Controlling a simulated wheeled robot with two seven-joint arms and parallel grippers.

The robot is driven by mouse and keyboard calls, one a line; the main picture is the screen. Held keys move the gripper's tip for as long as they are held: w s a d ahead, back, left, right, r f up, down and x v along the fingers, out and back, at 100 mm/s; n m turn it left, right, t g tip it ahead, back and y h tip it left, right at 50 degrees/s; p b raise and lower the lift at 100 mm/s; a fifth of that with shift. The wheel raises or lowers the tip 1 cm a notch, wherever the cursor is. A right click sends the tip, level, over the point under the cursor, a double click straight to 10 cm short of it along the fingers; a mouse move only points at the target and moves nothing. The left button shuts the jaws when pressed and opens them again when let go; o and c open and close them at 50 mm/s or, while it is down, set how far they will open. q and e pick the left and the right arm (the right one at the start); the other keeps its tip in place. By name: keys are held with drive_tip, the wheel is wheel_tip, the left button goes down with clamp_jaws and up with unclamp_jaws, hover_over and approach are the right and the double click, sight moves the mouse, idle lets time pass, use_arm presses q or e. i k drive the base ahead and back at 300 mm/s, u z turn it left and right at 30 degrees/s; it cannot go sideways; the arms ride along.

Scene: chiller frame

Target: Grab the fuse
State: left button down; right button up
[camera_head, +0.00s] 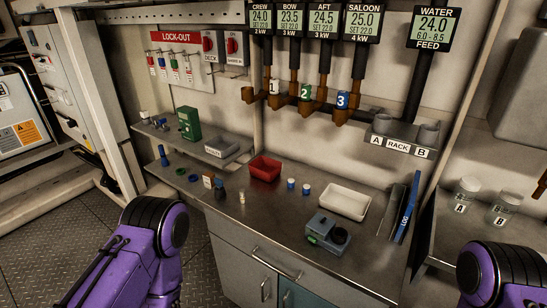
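A small pale upright cylinder (241,197) stands on the steel counter (275,215), left of centre; it may be the fuse, but it is too small to tell. My purple arm links show at the bottom left and bottom right. Neither gripper is in view, so I cannot see whether they are open or shut.
A red bin (264,168), a white tray (345,202), a grey device with a black knob (328,236) and a blue binder (408,207) stand on the counter. A low shelf (190,138) is at the left. Bare counter lies in front of the pale cylinder.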

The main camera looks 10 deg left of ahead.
sight(243, 199)
drive_tip(key=u, duration=2.15)
drive_tip(key=i, duration=1.3)
drive_tip(key=z, duration=2)
